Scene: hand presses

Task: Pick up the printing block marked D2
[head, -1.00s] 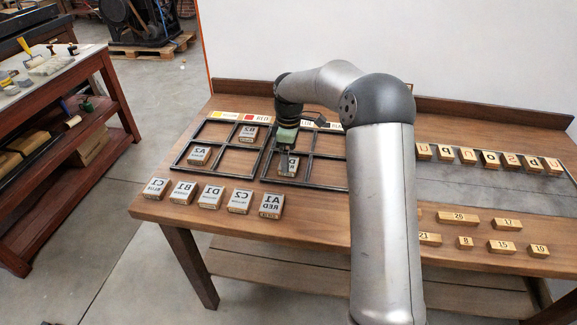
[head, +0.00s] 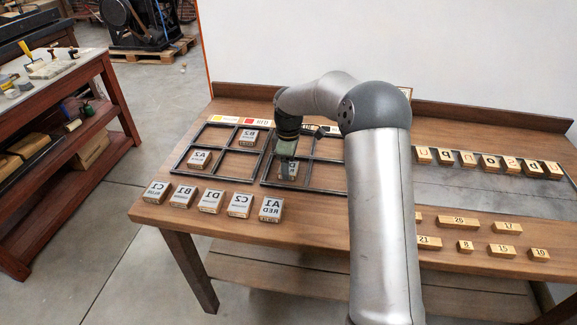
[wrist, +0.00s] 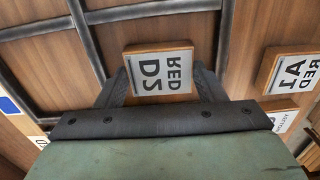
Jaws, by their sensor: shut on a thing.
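The printing block marked D2, with RED written beside it, shows in the wrist view (wrist: 161,70) between the two dark fingers. Its label is light grey on a wooden body. My gripper (wrist: 161,88) is shut on it, one finger at each side. In the head view my gripper (head: 287,170) is over the lower left compartment of the right-hand dark frame (head: 308,187), and the block (head: 290,174) is partly hidden behind it. I cannot tell if the block touches the table.
Block A1 (head: 270,208) stands nearest, in a front row with C2 (head: 240,204), D1 (head: 210,201), B1 (head: 182,194) and C1 (head: 156,191). A2 (head: 199,159) and B2 (head: 248,137) lie in the left frame (head: 222,150). Frame bars surround my gripper.

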